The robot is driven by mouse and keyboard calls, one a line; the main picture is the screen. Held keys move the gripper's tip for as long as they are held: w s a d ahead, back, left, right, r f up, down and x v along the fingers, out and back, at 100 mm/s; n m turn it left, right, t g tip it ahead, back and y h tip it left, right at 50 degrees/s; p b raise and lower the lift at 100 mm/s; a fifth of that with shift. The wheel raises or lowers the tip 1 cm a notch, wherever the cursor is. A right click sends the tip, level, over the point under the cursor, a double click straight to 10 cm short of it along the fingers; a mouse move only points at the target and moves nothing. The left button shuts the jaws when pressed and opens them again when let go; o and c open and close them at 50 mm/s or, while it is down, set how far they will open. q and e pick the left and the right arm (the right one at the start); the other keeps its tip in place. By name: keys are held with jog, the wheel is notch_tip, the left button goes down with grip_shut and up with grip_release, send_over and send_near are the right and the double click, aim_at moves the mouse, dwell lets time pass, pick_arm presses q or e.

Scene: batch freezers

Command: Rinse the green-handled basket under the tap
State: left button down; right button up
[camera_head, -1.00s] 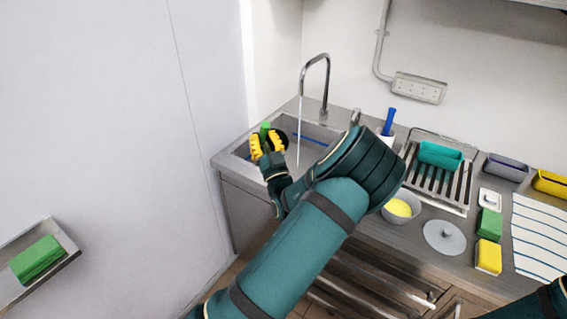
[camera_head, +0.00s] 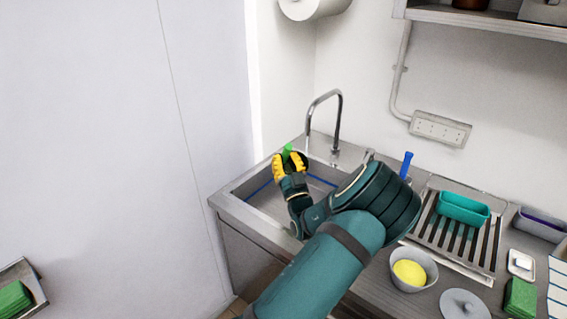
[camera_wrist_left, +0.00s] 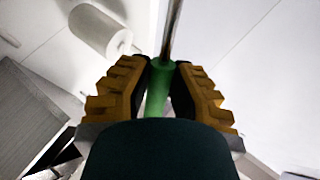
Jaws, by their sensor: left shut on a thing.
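My left gripper (camera_head: 290,164) is shut on the green handle (camera_head: 287,151) of the basket, above the sink. In the left wrist view, the green handle (camera_wrist_left: 158,88) stands between the yellow fingers, with a metal rod running on from it. The basket's bowl cannot be made out clearly; a dark patch shows by the fingers. The tap (camera_head: 338,118) arches over the back of the sink (camera_head: 262,203), its spout close to my gripper. No water stream shows clearly at the spout. My right gripper is out of view.
Right of the sink are a bowl (camera_head: 427,276) with a yellow thing inside, a blue-handled tool (camera_head: 406,164), and a drying rack (camera_head: 487,268) holding a teal tray (camera_head: 463,208). A wall stands close to the left. A round grey lid (camera_head: 463,305) lies in front.

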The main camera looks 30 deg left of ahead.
pick_arm(q)
jog(key=w+a+b, duration=0.1)
jog(key=w, duration=0.2)
jog(key=w+a+f+b, duration=0.1)
jog(key=w, duration=0.2)
jog(key=w+a+f+b, duration=0.1)
jog(key=w, duration=0.2)
jog(key=shift+a+f, duration=0.1)
jog(key=shift+a, duration=0.1)
jog(key=shift+w+a+b, duration=0.35)
jog(key=shift+w+b, duration=0.5)
jog(key=shift+b, duration=0.15)
jog(key=shift+d, duration=0.15)
jog(key=shift+w+d+b, duration=0.2)
jog(key=shift+d+b, duration=0.25)
jog(key=shift+b, duration=0.05)
jog(key=shift+a, duration=0.15)
